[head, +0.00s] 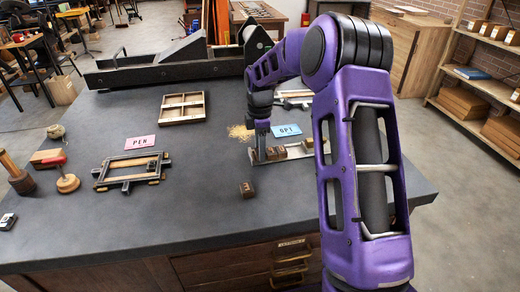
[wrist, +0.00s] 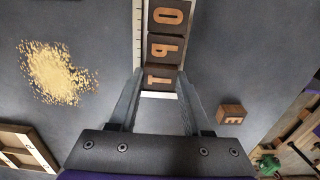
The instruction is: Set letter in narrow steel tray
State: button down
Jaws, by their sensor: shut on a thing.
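The narrow steel tray (head: 296,152) lies on the dark bench, partly behind my arm. In the wrist view its pale ruled edge (wrist: 139,25) runs along the left of a row of dark wooden letter blocks. The blocks show an O (wrist: 168,12), a P (wrist: 166,47) and, nearest me, a T (wrist: 162,77). My gripper (wrist: 161,78) is shut on the T block, one finger on each side, at the near end of the row. I cannot tell whether the T block rests on the tray floor. A loose letter block (wrist: 231,114) lies to the right; the head view also shows it (head: 247,190).
A blue OPT card (head: 287,131) lies behind the tray, and a pink PEN card (head: 140,142) stands left. Wood shavings (wrist: 57,72) lie left of the tray in the wrist view. A dark frame (head: 132,168) and a wooden tray (head: 183,107) lie left. The bench front is clear.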

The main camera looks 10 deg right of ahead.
jog(key=shift+f, duration=0.1)
jog(key=shift+s+f, duration=0.3)
jog(key=shift+f, duration=0.4)
jog(key=shift+c, duration=1.8)
grip_release()
notch_tip(320, 180, up, 14)
jog(key=p, duration=0.1)
jog(key=shift+w+f, duration=0.25)
jog(key=shift+w, duration=0.05)
